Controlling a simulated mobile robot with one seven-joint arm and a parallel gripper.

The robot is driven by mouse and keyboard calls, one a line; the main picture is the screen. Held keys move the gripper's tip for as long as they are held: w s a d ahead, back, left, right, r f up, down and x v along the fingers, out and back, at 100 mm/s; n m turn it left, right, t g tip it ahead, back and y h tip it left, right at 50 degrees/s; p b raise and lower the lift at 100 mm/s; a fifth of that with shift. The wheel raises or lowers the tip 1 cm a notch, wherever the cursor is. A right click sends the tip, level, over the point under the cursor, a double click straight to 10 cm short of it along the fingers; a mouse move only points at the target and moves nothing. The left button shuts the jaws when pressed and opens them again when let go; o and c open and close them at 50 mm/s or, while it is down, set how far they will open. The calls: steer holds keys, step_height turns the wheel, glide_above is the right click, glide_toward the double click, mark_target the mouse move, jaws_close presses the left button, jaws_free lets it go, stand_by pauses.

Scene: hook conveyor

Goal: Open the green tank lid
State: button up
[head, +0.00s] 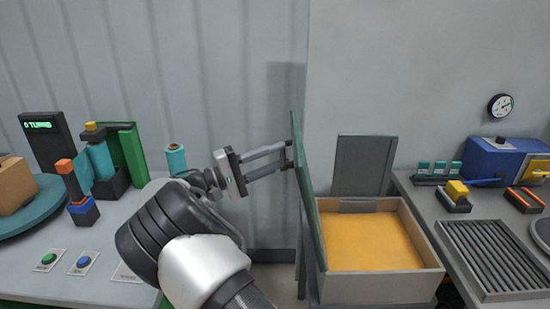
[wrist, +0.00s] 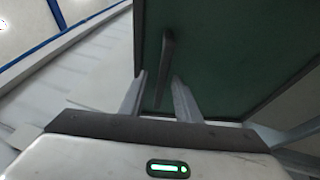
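The green tank lid (head: 308,200) stands upright, seen nearly edge-on, along the left side of the open tank (head: 420,240). Orange-yellow contents (head: 375,242) show inside the tank. The lid's green face (wrist: 235,55) fills much of the wrist view. A grey bar handle (wrist: 168,55) stands out from that face. My gripper (head: 287,155) is at the lid's left face. In the wrist view its two fingers (wrist: 160,80) are apart, one on each side of the handle, with gaps visible. Whether a fingertip touches the lid is unclear.
A grey panel (head: 364,165) stands upright behind the tank. A bench on the right holds a ribbed rack (head: 487,258) and a blue box (head: 495,160). The left bench carries a teal turntable (head: 25,218), a green stand (head: 132,152) and a teal cylinder (head: 176,160).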

steer(key=b+v, duration=0.1)
steer(key=v, duration=1.6)
steer(key=shift+a, duration=0.15)
steer(key=shift+s, duration=0.1)
